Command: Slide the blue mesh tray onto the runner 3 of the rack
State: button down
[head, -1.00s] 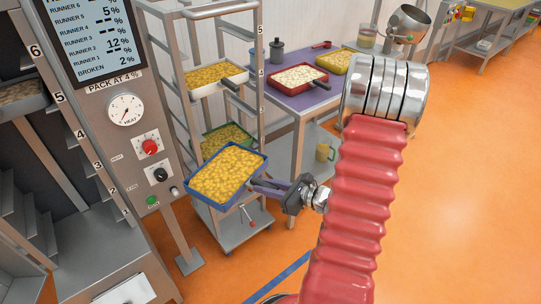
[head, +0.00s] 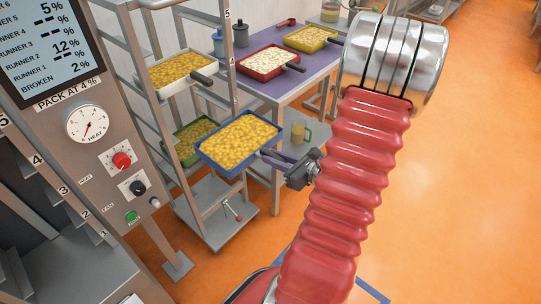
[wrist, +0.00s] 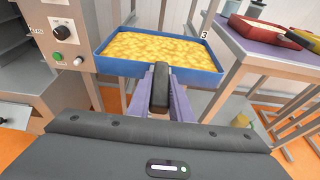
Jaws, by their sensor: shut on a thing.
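The blue mesh tray (head: 241,143), full of yellow pieces, is held out in the air in front of the trolley rack (head: 231,110). My gripper (head: 284,164) is shut on the tray's dark handle. In the wrist view the handle (wrist: 160,88) lies between the purple fingers (wrist: 161,100), and the tray (wrist: 165,50) extends beyond it, looking about level. In the trolley rack, a white tray (head: 150,88) sits on an upper level and a green tray (head: 183,151) sits lower, partly hidden behind the blue tray. The numbered oven-like rack (head: 58,195) stands at the left; its runner 3 is only partly seen.
A control panel (head: 108,130) with dial, knobs and screen stands beside the numbered rack. A purple-topped table (head: 262,88) behind holds a red tray (head: 268,62) and a yellow tray (head: 311,39). Open orange floor (head: 460,190) lies to the right.

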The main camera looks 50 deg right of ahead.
aim_at(266, 152)
jog(key=shift+w+a, duration=0.15)
jog(key=shift+w, duration=1.35)
jog(key=w, duration=2.7)
jog(key=shift+a, duration=0.3)
jog(key=shift+r, duration=0.1)
jog(key=shift+f, duration=0.4)
dwell(0.6)
jog(key=c, duration=1.6)
grip_release()
jog(key=shift+o, duration=0.3)
jog(key=shift+s+f, duration=0.1)
jog(key=shift+f, duration=0.05)
